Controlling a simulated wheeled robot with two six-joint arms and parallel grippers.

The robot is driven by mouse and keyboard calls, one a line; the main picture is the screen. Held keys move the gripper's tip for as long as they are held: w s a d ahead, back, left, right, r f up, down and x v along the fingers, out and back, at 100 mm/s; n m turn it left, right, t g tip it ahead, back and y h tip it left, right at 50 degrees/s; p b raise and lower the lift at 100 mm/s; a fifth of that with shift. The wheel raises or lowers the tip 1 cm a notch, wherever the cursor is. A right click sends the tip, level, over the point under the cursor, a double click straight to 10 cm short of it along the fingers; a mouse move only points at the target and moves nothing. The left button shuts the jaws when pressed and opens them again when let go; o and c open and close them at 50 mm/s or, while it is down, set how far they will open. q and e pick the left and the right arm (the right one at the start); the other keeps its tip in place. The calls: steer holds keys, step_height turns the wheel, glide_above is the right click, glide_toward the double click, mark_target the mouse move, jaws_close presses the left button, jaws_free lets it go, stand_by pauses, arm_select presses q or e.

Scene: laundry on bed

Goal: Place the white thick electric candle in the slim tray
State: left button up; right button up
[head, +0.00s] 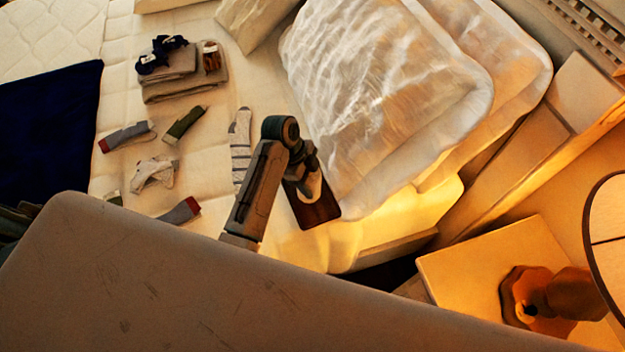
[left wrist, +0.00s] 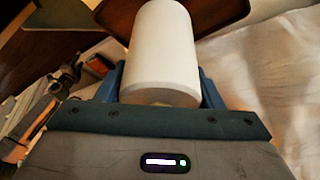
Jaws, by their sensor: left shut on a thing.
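The white thick candle (left wrist: 163,45) is a smooth, wide cylinder between the blue fingers of my left gripper (left wrist: 162,82), which is shut on it. In the head view my left gripper (head: 305,178) is near the bed's edge, and the candle (head: 312,187) shows small and partly hidden by it. The slim tray (head: 322,213) is a dark brown board by the pillows, under or behind the candle. The tray also shows past the candle in the left wrist view (left wrist: 222,12). I cannot tell whether the candle touches it. My right gripper is not in view.
White pillows (head: 385,95) lie right of the tray. Several socks (head: 184,124) and folded grey cloth (head: 182,88) with a small brown jar (head: 211,58) lie to the left. A nightstand (head: 470,262) with a brown lamp-like object (head: 530,298) stands lower right.

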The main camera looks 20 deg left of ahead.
arm_select(q)
steer(key=shift+w, duration=0.35)
steer(key=shift+f, duration=0.25)
step_height(320, 180, down, 2)
steer(key=shift+f+p, duration=0.1)
steer(key=shift+p, duration=0.55)
steer(key=shift+f, duration=0.45)
steer(key=shift+f, duration=0.1)
steer(key=o, duration=1.1)
